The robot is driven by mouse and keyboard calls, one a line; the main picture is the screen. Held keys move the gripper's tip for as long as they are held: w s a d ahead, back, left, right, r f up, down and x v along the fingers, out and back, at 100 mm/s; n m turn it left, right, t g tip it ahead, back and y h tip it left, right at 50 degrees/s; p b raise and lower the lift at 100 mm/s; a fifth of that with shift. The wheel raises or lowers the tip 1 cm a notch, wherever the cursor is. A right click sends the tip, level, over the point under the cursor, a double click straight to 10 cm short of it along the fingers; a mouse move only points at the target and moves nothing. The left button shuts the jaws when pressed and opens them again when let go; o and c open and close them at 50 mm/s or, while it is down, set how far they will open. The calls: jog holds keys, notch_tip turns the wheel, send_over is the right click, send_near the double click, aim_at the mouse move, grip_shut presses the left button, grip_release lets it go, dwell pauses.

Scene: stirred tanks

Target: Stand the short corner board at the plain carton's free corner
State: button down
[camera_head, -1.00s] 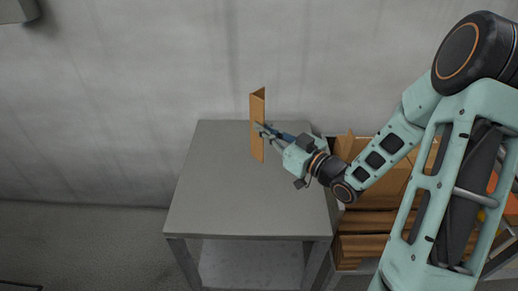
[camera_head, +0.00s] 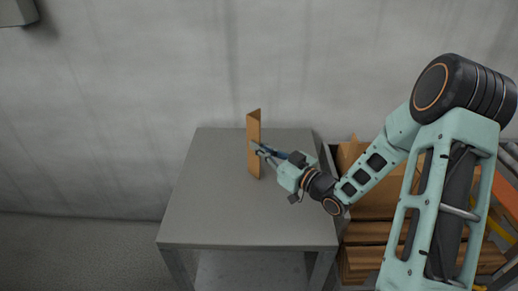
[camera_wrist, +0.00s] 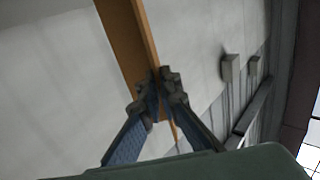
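An orange-brown corner board (camera_head: 254,142) stands upright over the grey table, with an L-shaped section showing at its top. My gripper (camera_head: 257,147) comes in from the right and is shut on the board at about mid-height. In the wrist view my fingertips (camera_wrist: 160,95) pinch one flange of the board (camera_wrist: 128,40). Whether the board's lower end touches the table top cannot be told. No plain carton can be made out for certain in these views.
The grey table (camera_head: 225,215) is bare around the board. A pale wall (camera_head: 130,90) stands behind it. Right of the table, partly behind my arm, are brown cardboard pieces (camera_head: 368,232). An orange beam (camera_head: 506,195) shows at the far right.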

jog(key=c, duration=2.6)
grip_release()
jog(key=shift+f, duration=0.2)
jog(key=o, duration=0.4)
jog(key=shift+o, duration=0.2)
